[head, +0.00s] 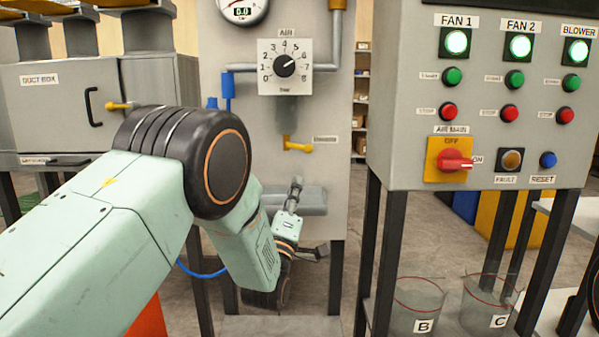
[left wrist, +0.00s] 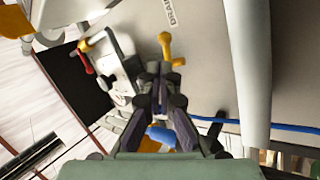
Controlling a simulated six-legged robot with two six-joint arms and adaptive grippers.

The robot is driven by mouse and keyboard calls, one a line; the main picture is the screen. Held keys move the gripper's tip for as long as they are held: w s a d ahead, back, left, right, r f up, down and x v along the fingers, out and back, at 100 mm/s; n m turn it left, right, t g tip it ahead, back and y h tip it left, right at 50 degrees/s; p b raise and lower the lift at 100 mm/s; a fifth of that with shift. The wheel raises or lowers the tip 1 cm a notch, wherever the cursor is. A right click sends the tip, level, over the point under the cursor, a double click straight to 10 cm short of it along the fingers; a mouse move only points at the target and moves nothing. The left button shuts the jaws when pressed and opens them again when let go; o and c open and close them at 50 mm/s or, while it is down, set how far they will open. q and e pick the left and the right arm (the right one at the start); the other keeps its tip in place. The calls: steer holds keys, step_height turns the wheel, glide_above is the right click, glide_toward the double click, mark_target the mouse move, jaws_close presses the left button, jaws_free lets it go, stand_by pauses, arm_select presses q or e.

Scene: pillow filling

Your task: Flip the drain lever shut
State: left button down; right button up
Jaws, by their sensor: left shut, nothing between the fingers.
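The drain lever (head: 298,147) is a small yellow handle on the grey panel beside a label, below the air dial. In the head view its handle points right, roughly level. It also shows in the left wrist view (left wrist: 166,46), close to the label reading DRAIN. My left gripper (head: 297,183) is below the lever in the head view, pointing up. In the left wrist view its fingers (left wrist: 164,72) are together just short of the lever. Nothing is between them. I cannot tell whether the fingertips touch the lever. My right gripper is not in view.
The air dial (head: 285,67) and pipes are above the lever. A control cabinet (head: 400,150) stands at right, with bins (head: 418,300) marked B and C below. The duct box (head: 50,80) is at left. A blue hose (left wrist: 260,124) runs near the gripper.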

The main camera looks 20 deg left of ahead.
arm_select(q)
steer(key=v, duration=0.4)
steer(key=shift+s+f+p, duration=0.3)
steer(key=shift+p, duration=0.05)
steer(key=shift+s+a+r, duration=0.1)
